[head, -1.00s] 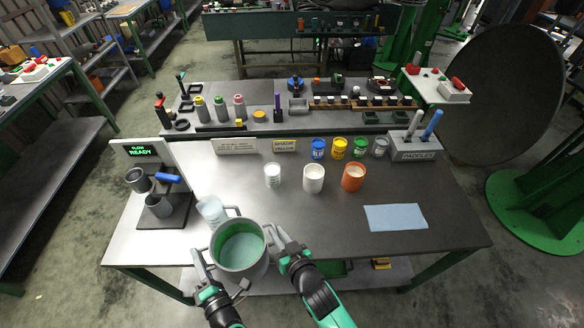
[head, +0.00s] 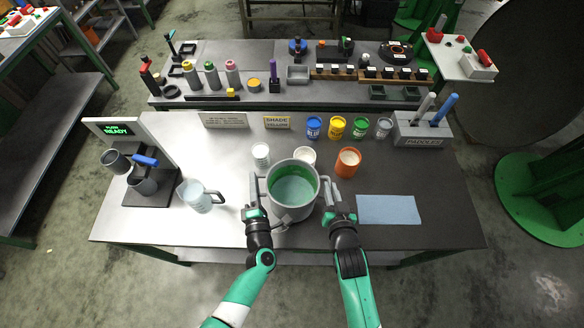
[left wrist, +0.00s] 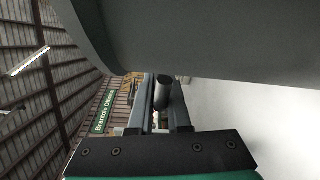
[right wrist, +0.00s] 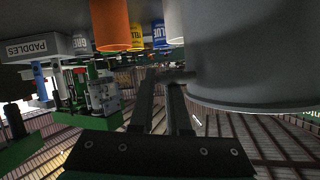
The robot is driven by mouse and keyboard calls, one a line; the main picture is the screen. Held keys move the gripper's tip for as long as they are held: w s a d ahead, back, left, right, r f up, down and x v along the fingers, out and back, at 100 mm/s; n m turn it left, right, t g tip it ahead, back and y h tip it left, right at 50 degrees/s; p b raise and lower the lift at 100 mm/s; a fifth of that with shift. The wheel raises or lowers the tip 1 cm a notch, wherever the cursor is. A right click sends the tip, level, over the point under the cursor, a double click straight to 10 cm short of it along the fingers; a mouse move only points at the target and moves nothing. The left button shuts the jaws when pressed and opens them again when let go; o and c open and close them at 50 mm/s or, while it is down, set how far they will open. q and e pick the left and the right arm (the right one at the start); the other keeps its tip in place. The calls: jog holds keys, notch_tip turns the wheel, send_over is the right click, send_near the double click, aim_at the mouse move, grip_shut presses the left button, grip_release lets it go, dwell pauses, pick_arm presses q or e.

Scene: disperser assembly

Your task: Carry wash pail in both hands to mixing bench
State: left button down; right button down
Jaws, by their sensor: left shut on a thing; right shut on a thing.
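The grey wash pail (head: 292,208) holds pale green liquid and shows upright over the front middle of the mixing bench (head: 430,170) in the head view. I cannot tell whether its base touches the bench. My left gripper (head: 254,200) is shut on the pail's left handle. My right gripper (head: 337,208) is shut on its right handle. The pail's grey wall fills the top of the left wrist view (left wrist: 210,40) and the right side of the right wrist view (right wrist: 250,50).
A clear jug (head: 197,197) stands left of the pail. A white cup (head: 261,155), a partly hidden white cup (head: 305,155) and an orange cup (head: 347,162) stand behind it. A blue cloth (head: 389,209) lies right. A flow stand (head: 148,195) is at left.

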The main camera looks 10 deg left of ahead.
pick_arm(q)
jog(key=shift+w+d, duration=0.1)
jog(key=shift+d, duration=0.05)
pick_arm(e)
jog(key=shift+a, duration=0.15)
